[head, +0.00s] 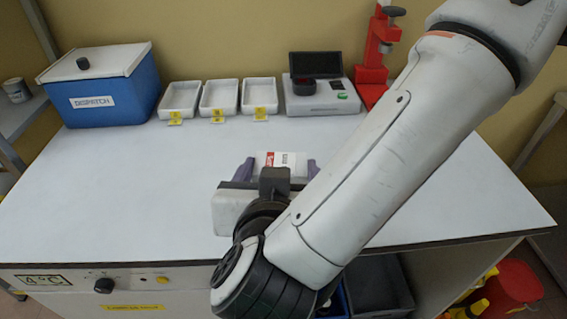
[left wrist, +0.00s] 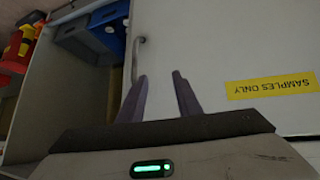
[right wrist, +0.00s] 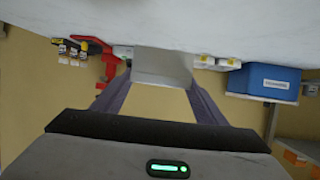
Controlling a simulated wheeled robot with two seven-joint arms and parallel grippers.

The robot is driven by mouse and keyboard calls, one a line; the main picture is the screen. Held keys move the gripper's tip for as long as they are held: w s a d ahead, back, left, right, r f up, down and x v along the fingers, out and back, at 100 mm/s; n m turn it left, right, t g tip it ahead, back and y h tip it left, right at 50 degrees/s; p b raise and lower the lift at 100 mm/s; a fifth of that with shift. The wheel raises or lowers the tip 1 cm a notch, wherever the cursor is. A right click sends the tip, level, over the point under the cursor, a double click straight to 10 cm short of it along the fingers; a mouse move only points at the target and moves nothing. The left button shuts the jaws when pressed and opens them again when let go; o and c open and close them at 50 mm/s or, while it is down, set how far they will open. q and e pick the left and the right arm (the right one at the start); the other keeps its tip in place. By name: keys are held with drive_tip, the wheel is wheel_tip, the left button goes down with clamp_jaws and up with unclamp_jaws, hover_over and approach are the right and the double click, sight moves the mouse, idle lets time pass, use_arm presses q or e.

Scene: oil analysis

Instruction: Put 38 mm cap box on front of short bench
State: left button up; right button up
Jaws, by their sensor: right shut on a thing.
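A white cap box (head: 283,160) with a red and dark printed label shows at the front middle of the bench (head: 130,205). My right gripper (head: 280,168) is shut on it, with one purple finger on each side. In the right wrist view the box (right wrist: 163,66) is a plain pale face between the fingers (right wrist: 160,85). The gripper body hides its lower part, so I cannot tell whether it touches the bench top. My left gripper (left wrist: 160,78) is outside the head view. Its fingers are apart and empty, in front of a white door labelled SAMPLES ONLY (left wrist: 270,87).
Along the back stand a blue dispatch box (head: 105,90), several white trays (head: 219,97), a grey instrument (head: 320,95) and a red stand (head: 375,60). The bench top left of my right gripper is clear. Crates (head: 378,285) sit below the bench.

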sight(263, 158)
drive_tip(key=shift+w+a+r+n+y+p, duration=0.15)
drive_tip(key=shift+w+a+n+y+p, duration=0.2)
drive_tip(key=shift+a, duration=0.3)
drive_tip(key=shift+w+a+r+n+y+p, duration=0.15)
drive_tip(key=shift+w+a+n+y+p, duration=0.1)
drive_tip(key=shift+w+a+y+p, duration=0.25)
drive_tip(key=f, duration=0.5)
drive_tip(key=shift+w+a+f, duration=0.1)
drive_tip(key=shift+a+f, duration=0.15)
drive_tip(key=shift+f, duration=2.25)
drive_tip(key=shift+f, duration=0.15)
drive_tip(key=o, duration=1.1)
